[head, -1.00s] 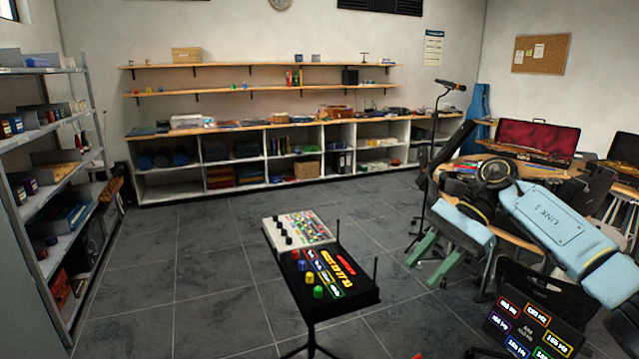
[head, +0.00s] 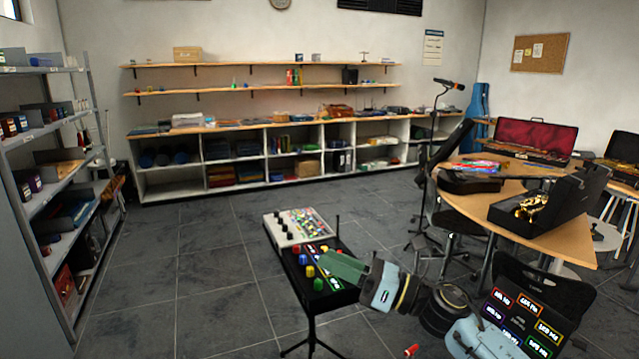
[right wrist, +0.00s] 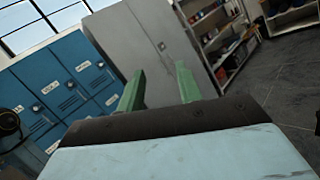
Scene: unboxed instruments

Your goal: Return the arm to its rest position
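My right arm comes in from the lower right in the head view, with light blue links and dark joints. My right gripper (head: 330,266) has green fingers and shows in front of the black box with colored knobs, covering part of it; I cannot tell whether they touch. The right wrist view shows the two green fingers apart with nothing between them (right wrist: 160,70). My left gripper is in neither view.
The black box (head: 294,272) stands on a tripod, with a white panel of knobs (head: 275,233) behind it. At the right are a wooden table (head: 545,250) with open instrument cases, a microphone stand (head: 424,190) and a dark chair. The floor at left is clear.

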